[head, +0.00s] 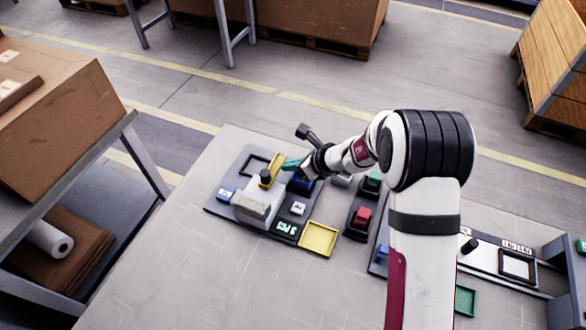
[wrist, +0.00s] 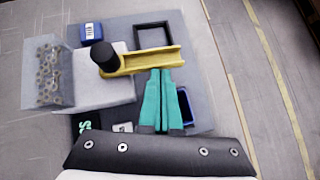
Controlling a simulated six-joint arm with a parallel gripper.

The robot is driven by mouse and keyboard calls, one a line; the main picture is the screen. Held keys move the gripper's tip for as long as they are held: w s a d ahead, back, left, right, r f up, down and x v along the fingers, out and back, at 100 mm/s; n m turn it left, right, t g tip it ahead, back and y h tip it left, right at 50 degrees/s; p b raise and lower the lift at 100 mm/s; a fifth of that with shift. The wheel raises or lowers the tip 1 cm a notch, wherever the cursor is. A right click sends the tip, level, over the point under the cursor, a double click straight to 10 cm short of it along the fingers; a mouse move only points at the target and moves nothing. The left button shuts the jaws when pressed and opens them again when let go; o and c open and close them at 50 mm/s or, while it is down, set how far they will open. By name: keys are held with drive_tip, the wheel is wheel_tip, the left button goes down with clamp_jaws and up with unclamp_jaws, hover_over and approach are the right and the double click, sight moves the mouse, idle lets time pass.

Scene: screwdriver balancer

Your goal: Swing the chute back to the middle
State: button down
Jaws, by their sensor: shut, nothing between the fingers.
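The yellow chute (wrist: 150,62) extends to the right from a black knob (wrist: 104,56) on a pale block (wrist: 95,95) in the wrist view. Its open end lies between a black square frame (wrist: 138,38) and a dark blue bin (wrist: 185,106). The chute also shows in the head view (head: 275,168). My gripper (wrist: 159,72) has its teal fingers together and empty. The fingertips are at the chute's side facing the blue bin, close to or touching it; contact is not clear. In the head view my gripper (head: 286,165) is right of the chute.
A clear box of small metal parts (wrist: 47,75) stands left of the block. A blue labelled box (wrist: 92,32) lies behind it. A yellow tray (head: 318,239) and a red button (head: 362,216) sit nearer in the head view. The table is bare at front left.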

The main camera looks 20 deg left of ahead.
drive_tip(key=d, duration=0.4)
drive_tip(key=s+d+r+n+g, duration=0.1)
drive_tip(key=s+d+r+n, duration=0.15)
drive_tip(key=d+r, duration=0.3)
drive_tip(key=s+d+r+n, duration=0.2)
drive_tip(key=s+d+r, duration=0.2)
drive_tip(key=r, duration=0.3)
drive_tip(key=s+d+r+n+h, duration=0.1)
drive_tip(key=s+d+n+h, duration=0.2)
drive_tip(key=s, duration=0.8)
drive_tip(key=s+d+r+n+g+h, duration=0.1)
drive_tip(key=s+d+n+h, duration=0.2)
drive_tip(key=s+d+n, duration=0.5)
drive_tip(key=s+d, duration=0.2)
drive_tip(key=s, duration=0.2)
drive_tip(key=shift+s+d+r+g+h, duration=0.15)
drive_tip(key=shift+s+r+g+h, duration=0.15)
drive_tip(key=shift+h, duration=0.1)
